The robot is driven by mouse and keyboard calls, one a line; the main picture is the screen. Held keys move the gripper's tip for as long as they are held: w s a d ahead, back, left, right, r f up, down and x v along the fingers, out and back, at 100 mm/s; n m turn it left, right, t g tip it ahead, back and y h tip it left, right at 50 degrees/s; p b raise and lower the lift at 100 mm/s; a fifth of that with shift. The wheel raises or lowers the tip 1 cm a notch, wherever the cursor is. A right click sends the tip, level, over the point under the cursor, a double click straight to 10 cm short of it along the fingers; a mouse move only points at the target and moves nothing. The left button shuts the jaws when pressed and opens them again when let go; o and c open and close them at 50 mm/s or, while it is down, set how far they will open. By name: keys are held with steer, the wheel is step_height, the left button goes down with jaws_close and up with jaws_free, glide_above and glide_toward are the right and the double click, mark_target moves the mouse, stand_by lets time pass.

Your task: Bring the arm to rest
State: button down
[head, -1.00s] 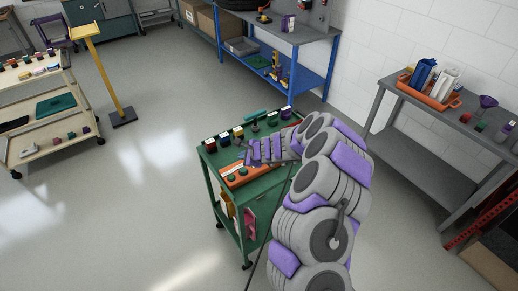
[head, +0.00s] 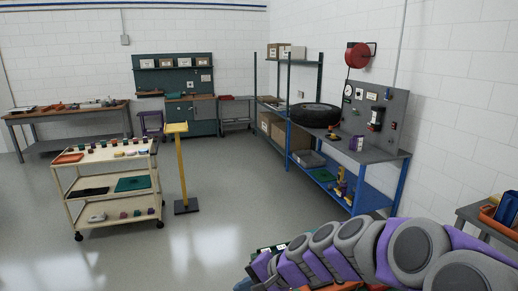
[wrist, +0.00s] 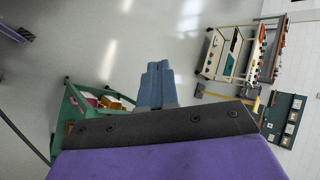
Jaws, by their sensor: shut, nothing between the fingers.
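My arm (head: 360,250) reaches in from the lower right of the head view and extends left over the green cart, whose top is mostly hidden behind it. My gripper (wrist: 157,85) shows in the wrist view as two blue-grey fingers pressed together, with nothing between them. Open floor lies beyond the fingertips. The green cart (wrist: 70,100) stands just left of the fingers in the wrist view, with small boxes in it. Whether the gripper touches the cart cannot be told.
A cream trolley (head: 110,158) with small items stands at left, beside a yellow post stand (head: 182,170). A blue-framed workbench (head: 385,158) with a tire (head: 314,115) is at the back right. A grey table (head: 470,212) stands at the right edge. The middle floor is clear.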

steer(key=s+d+f+n+g+h, duration=0.1)
steer(key=s+d+n+h, duration=0.1)
steer(key=s+d, duration=0.4)
steer(key=s+d+n+g+h+b, duration=0.1)
steer(key=s+d+h, duration=0.3)
steer(key=s, duration=1)
steer(key=s+d+f+n+g+h, duration=0.1)
steer(key=s+d+n+g+h, duration=0.1)
steer(key=s+d, duration=0.5)
steer(key=s+n+h, duration=0.1)
steer(key=s, duration=0.2)
steer(key=shift+s+d+f+b, duration=0.2)
steer(key=shift+d+f+b, duration=0.1)
steer(key=shift+b, duration=0.1)
steer(key=shift+w, duration=0.1)
stand_by(0.9)
